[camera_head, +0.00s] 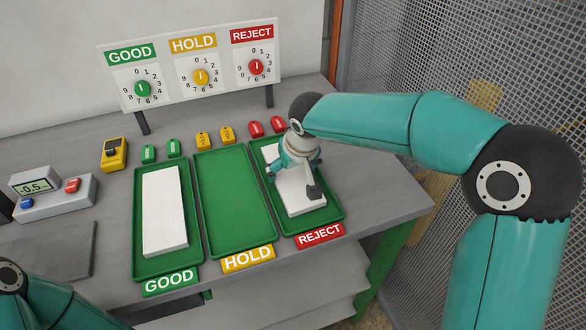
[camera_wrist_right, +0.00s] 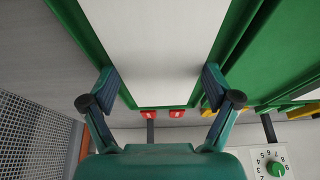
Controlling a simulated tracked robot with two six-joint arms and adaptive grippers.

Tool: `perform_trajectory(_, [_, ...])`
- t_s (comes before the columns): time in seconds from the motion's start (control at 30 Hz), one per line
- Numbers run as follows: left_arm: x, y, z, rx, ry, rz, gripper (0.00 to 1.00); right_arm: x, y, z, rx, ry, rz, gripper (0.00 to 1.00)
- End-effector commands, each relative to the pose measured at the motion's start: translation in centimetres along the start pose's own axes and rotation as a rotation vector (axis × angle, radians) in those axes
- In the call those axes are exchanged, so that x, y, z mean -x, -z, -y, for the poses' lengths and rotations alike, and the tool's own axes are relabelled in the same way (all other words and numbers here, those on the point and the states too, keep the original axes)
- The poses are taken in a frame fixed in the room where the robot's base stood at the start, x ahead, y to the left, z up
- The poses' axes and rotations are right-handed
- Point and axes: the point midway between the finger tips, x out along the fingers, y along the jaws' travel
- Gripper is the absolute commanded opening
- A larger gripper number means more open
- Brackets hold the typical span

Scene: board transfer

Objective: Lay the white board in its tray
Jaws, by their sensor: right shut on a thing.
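One white board (camera_head: 298,202) is within the outline of the REJECT tray (camera_head: 333,213), a green tray at the right of the row. My right gripper (camera_head: 293,180) is over it and shut on it, hiding its middle. In the right wrist view the fingers (camera_wrist_right: 159,82) are on either side of the white board (camera_wrist_right: 150,40), with green tray rim beyond. I cannot tell if the board touches the tray floor. A second white board (camera_head: 164,212) lies in the GOOD tray (camera_head: 138,240) on the left. My left gripper is out of view.
The HOLD tray (camera_head: 233,195) between them is empty. Green, yellow and red tags (camera_head: 255,129) stand behind the trays. A dial panel (camera_head: 197,65) stands at the back, a scale-like display (camera_head: 52,195) at left. A mesh fence (camera_head: 485,60) is at right.

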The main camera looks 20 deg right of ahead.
Motion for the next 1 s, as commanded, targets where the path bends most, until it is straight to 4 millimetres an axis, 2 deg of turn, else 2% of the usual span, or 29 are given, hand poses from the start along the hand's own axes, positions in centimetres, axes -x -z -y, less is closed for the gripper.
perform_trajectory(0.1, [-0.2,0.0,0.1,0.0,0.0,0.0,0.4,-0.2,0.0,0.0,0.0,0.0,-0.002,0.39])
perform_trajectory(0.13, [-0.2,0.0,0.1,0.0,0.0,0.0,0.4,-0.1,0.0,0.0,0.0,0.001,-0.002,0.9])
perform_trajectory(0.2, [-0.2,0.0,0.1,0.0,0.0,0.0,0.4,-0.1,0.0,0.0,0.0,0.0,-0.002,1.0])
perform_trajectory(0.53, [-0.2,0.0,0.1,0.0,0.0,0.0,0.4,-0.1,-0.1,0.0,0.001,0.0,0.001,1.0])
perform_trajectory(0.67, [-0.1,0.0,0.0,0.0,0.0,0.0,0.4,0.5,0.0,0.1,0.001,0.0,-0.001,1.0])
perform_trajectory(0.87, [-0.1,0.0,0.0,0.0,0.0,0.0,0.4,3.4,0.1,0.0,0.0,0.001,-0.006,1.0])
perform_trajectory(1.0, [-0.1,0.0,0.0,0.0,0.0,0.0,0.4,6.3,0.1,0.1,0.0,0.002,-0.006,1.0])
